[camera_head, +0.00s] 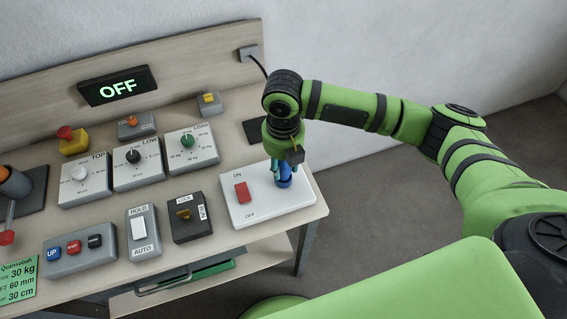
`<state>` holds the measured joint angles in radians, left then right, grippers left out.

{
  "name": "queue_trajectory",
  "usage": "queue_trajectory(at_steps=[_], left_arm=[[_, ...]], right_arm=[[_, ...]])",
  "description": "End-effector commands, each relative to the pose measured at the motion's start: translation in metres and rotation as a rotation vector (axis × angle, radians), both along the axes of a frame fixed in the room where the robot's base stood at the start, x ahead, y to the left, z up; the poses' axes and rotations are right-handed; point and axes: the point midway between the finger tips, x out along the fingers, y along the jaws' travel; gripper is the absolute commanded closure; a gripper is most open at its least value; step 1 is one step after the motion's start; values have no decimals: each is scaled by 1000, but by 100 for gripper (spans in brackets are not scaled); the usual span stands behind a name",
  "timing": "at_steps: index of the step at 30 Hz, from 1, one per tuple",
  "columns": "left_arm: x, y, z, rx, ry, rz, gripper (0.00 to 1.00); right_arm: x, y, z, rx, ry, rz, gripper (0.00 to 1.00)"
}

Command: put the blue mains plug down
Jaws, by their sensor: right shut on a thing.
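My right gripper (282,168) points down over the right part of a white switch panel (262,212), at the table's right end. It is shut on the blue mains plug (285,183), which shows just below the fingers. The fingers and wrist hide much of the plug. I cannot tell whether the plug touches the panel or is seated in it. My left gripper is not in view.
A red rocker switch (241,192) marked ON and OFF is left of the plug. A black cable (259,66) runs from a grey wall box (249,53) behind my arm. A dark pad (256,131) lies behind the panel. Knob boxes and a lit OFF display (118,87) stand left.

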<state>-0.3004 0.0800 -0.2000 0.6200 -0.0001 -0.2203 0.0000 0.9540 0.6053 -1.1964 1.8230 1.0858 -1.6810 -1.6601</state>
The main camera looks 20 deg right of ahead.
Motion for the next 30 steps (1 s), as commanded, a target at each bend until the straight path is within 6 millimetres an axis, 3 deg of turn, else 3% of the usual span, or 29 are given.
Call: queue_trajectory(at_steps=[5,16,17,18,30], left_arm=[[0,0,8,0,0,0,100],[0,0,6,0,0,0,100],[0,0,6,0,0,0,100],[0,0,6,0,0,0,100],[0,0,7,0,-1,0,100]], right_arm=[[0,0,-17,0,0,1,94],[0,0,-22,1,-1,0,94],[0,0,-22,1,-1,0,53],[0,0,-21,1,-1,0,38],[0,0,-17,1,-2,1,38]])
